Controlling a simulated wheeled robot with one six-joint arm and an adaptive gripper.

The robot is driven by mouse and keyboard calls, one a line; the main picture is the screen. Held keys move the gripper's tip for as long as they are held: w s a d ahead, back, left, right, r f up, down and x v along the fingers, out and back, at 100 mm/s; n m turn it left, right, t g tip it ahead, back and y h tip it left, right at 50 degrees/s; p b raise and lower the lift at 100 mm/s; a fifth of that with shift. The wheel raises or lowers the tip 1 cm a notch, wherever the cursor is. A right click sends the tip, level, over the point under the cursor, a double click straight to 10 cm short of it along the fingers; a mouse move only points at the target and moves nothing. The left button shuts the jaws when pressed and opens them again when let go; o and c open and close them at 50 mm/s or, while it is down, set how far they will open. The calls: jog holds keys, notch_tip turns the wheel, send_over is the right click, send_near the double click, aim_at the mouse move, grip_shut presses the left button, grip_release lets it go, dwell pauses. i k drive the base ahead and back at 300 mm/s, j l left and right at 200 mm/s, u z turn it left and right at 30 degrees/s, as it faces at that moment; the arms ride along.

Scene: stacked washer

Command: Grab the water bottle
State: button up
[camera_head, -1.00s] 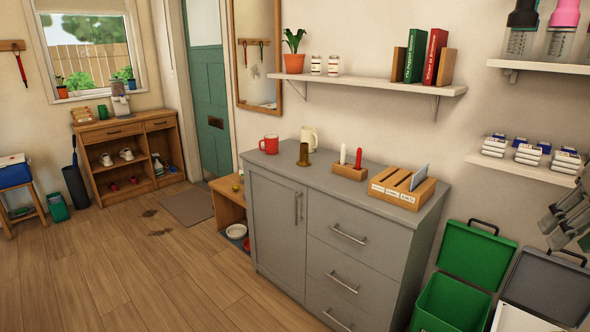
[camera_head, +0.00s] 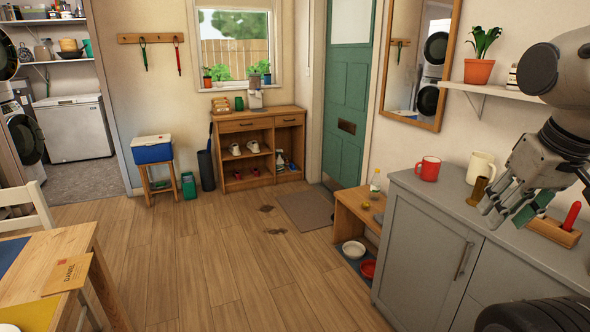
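The grey cabinet (camera_head: 427,248) fills the right side, with a red mug (camera_head: 428,168) and a cream jug (camera_head: 480,167) on top. Two bowls sit under the bench. A wooden table (camera_head: 82,243) stands at left.

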aim_at(375, 183)
jog(key=i+u, duration=0.3)
jog(key=i, duration=1.1)
jog(key=i+z, duration=0.15)
jog(key=i, duration=0.3)
jog(key=i+j+z, duration=0.15)
jog(key=i, duration=0.3)
jog(key=i+j+z, duration=0.1)
jog(key=i, duration=0.35)
jog(key=i+j+z, duration=1.05)
jog(key=i, duration=0.05)
